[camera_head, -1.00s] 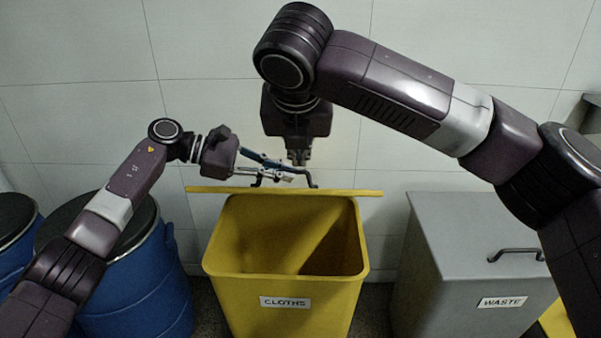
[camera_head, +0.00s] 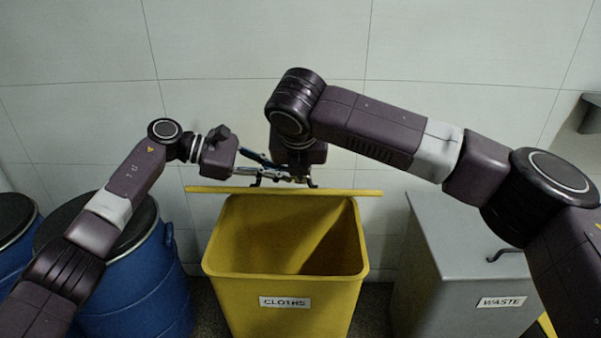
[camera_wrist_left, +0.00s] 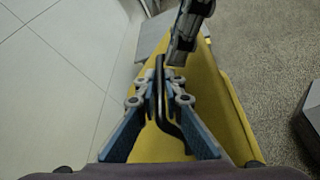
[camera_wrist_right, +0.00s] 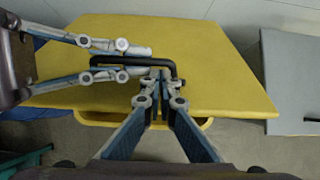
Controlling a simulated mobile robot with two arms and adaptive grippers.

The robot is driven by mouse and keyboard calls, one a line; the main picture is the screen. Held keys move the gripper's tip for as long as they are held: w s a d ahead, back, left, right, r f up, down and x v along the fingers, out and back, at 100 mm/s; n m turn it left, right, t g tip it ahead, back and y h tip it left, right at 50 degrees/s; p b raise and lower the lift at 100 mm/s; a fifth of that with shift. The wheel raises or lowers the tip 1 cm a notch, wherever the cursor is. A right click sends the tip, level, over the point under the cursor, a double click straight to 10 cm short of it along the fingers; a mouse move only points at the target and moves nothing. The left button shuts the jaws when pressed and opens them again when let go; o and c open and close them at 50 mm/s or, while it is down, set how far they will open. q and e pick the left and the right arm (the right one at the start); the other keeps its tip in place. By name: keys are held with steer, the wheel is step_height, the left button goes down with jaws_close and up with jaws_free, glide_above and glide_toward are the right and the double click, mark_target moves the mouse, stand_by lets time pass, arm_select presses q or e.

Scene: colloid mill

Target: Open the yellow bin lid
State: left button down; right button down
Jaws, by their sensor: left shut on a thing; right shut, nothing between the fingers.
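The yellow bin (camera_head: 285,285), labelled CLOTHS, stands open in the middle of the head view. A black bar handle (camera_wrist_right: 135,61) sticks out from the lid. My left gripper (camera_wrist_left: 160,98) is shut on the handle. My right gripper (camera_wrist_right: 158,80) is shut and empty, its tips close to the handle and the lid; whether they touch is unclear. In the head view my right gripper (camera_head: 300,180) is partly hidden by its own wrist.
Blue drums (camera_head: 140,285) with dark lids stand left of the bin. A grey WASTE bin (camera_head: 440,260) with a closed lid stands to the right. A pale tiled wall (camera_head: 230,45) is close behind the lid.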

steer(key=shift+w+r, duration=0.1)
steer(key=shift+w+r, duration=0.6)
steer(key=shift+r, duration=0.05)
arm_select(q)
steer(key=c, duration=2.3)
jaws_free()
